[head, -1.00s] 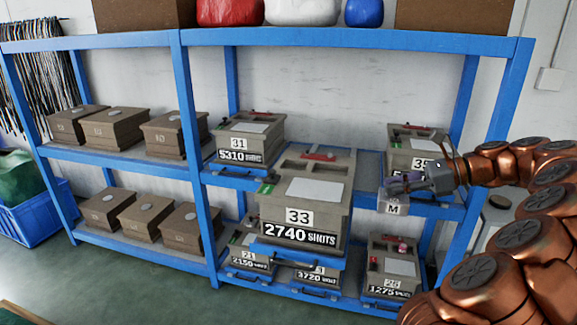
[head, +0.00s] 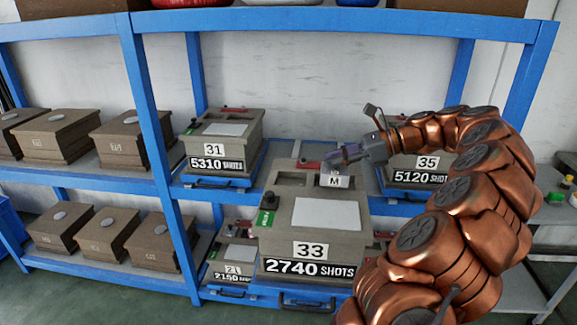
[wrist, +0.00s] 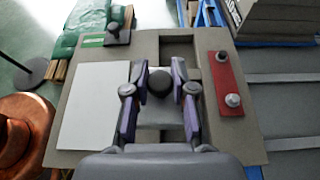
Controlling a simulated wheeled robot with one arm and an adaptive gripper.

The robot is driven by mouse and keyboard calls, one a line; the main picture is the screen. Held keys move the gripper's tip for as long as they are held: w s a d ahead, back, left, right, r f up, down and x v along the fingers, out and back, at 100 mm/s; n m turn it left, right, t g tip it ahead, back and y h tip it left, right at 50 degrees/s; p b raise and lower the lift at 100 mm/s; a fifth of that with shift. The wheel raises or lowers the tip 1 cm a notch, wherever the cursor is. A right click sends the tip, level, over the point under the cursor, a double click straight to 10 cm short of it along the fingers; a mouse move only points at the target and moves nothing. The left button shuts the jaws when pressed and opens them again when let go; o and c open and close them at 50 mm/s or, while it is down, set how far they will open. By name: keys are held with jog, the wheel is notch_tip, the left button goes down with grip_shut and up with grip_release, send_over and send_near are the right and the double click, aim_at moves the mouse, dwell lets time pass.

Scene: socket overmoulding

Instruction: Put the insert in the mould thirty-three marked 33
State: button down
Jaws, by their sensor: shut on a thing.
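The mould thirty-three (head: 316,250), a grey-brown block with a "33" plate and "2740 SHOTS", stands forward of the shelf. Its top has a white plate, a green tag, a red strip and recesses; one open recess (head: 291,179) is left of my gripper. The insert (head: 334,182) is a small pale grey block marked M. My gripper (head: 336,160) is shut on it, over the back of the mould's top. In the wrist view, my gripper (wrist: 160,82) holds the insert by its dark round knob, over the recessed strip of the mould (wrist: 80,152). I cannot tell whether the insert's bottom is inside the recess.
Mould 31 (head: 222,145) is behind on the left, mould 35 (head: 419,174) behind on the right. Mould 21 (head: 235,262) is on the lower shelf. Blue shelf posts (head: 150,130) stand left and right. Plain brown boxes (head: 120,140) fill the left bay.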

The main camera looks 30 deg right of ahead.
jog(key=w+a, duration=0.2)
jog(key=w, duration=0.1)
jog(key=w+a+p, duration=0.1)
jog(key=w+a, duration=0.1)
jog(key=w, duration=0.2)
jog(key=w+a+f, duration=0.1)
jog(key=w+a, duration=0.1)
jog(key=w, duration=0.1)
jog(key=shift+w, duration=0.2)
jog(key=shift+f+p, duration=0.5)
jog(key=shift+f, duration=1.25)
jog(key=c, duration=1)
grip_release()
jog(key=shift+f, duration=0.1)
jog(key=shift+o, duration=0.2)
jog(key=b+v, duration=0.1)
jog(key=v, duration=1.1)
